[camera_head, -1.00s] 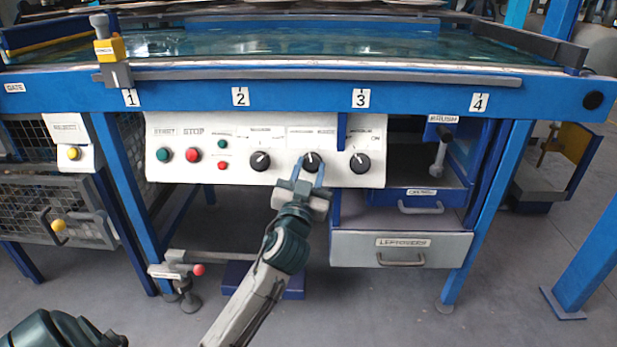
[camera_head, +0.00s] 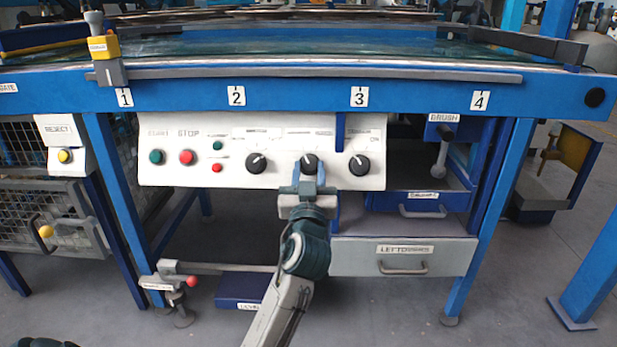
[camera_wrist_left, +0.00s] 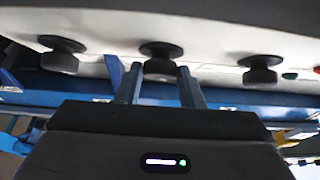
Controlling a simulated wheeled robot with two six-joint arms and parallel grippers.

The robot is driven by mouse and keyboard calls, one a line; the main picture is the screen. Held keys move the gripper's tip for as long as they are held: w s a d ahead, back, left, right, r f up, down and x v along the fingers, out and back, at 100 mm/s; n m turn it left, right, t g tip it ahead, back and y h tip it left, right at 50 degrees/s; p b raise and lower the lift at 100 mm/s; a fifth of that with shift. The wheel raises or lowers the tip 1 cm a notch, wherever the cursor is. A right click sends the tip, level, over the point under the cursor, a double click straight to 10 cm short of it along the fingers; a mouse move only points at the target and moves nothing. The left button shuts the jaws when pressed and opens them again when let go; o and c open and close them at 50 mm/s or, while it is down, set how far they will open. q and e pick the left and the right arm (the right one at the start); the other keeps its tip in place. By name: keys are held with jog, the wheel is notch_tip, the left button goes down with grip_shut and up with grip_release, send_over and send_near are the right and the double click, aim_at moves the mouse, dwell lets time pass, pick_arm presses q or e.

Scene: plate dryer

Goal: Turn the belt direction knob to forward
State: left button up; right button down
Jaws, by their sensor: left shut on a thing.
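The control panel (camera_head: 210,177) carries three black knobs in a row. The middle knob (camera_head: 309,162) is the one at my left gripper (camera_head: 309,180); its small label is too blurred to read. A light pointer mark shows near its top. My left gripper comes from below, its fingers on either side of this knob and shut on it. In the left wrist view the knob (camera_wrist_left: 160,62) sits between the two fingertips (camera_wrist_left: 160,86). The left knob (camera_head: 257,163) and right knob (camera_head: 359,164) stand free. My right gripper is not in view.
Green (camera_head: 157,157) and red (camera_head: 186,157) buttons sit left on the panel, with two smaller ones beside them. A blue divider (camera_head: 340,130) hangs between the middle and right knobs. A crank (camera_head: 441,152) and drawer (camera_head: 405,257) are at the right.

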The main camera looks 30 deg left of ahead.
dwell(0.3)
pick_arm(q)
jog(key=o, duration=0.9)
jog(key=shift+o, duration=0.2)
